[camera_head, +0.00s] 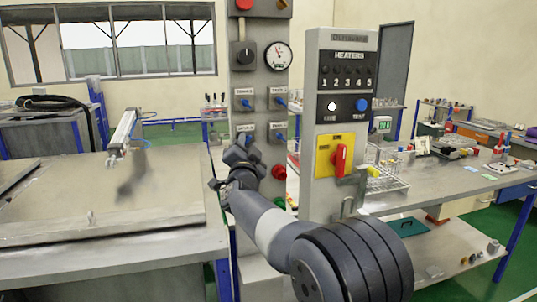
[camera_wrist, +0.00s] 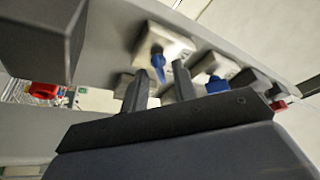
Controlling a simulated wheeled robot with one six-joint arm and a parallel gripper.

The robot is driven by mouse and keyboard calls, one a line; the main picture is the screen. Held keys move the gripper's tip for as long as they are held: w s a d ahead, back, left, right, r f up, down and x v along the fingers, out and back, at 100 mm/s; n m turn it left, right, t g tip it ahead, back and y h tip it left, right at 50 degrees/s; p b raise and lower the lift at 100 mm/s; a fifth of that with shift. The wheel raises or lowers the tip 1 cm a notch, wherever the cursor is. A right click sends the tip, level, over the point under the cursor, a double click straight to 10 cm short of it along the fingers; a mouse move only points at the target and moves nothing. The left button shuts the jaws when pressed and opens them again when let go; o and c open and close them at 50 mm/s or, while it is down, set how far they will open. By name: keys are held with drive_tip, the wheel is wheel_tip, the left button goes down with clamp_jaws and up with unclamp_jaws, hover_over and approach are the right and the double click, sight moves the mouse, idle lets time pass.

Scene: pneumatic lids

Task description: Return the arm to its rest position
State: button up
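A blue lever (camera_wrist: 158,66) on a pale plate shows just beyond the fingertips. A second blue lever (camera_wrist: 217,85) is to the right, partly hidden by the gripper body. I cannot tell whether a finger touches the column.
A heaters panel (camera_head: 342,95) with a red switch (camera_head: 341,158) on yellow stands right of my gripper. A metal lid (camera_head: 100,200) lies on the left bench, with a pneumatic cylinder (camera_head: 123,132) above it. A wire rack (camera_head: 385,172) stands on the right bench.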

drive_tip(key=b+v, duration=0.3)
drive_tip(key=v, duration=0.8)
drive_tip(key=p+x, duration=0.3)
drive_tip(key=x, duration=0.8)
drive_tip(key=shift+w, duration=0.15)
drive_tip(key=shift+f+n, duration=0.15)
drive_tip(key=shift+n, duration=0.35)
drive_tip(key=n+y, duration=0.1)
drive_tip(key=n, duration=0.1)
drive_tip(key=n+y, duration=0.1)
drive_tip(key=n, duration=0.2)
drive_tip(key=shift+d+t+y, duration=0.15)
drive_tip(key=shift+t+y, duration=0.25)
drive_tip(key=n+y+p, duration=0.1)
drive_tip(key=n+p, duration=0.1)
drive_tip(key=n, duration=0.1)
drive_tip(key=n+y+p, duration=0.1)
drive_tip(key=n, duration=0.1)
drive_tip(key=shift+d+r+y, duration=0.1)
drive_tip(key=shift+r+y, duration=0.2)
drive_tip(key=n+y+p, duration=0.1)
drive_tip(key=n+p, duration=0.2)
drive_tip(key=p, duration=0.1)
drive_tip(key=shift+d+f+n+g+y, duration=0.1)
drive_tip(key=shift+n+g+y, duration=0.3)
drive_tip(key=b+v, duration=0.4)
drive_tip(key=v, duration=0.6)
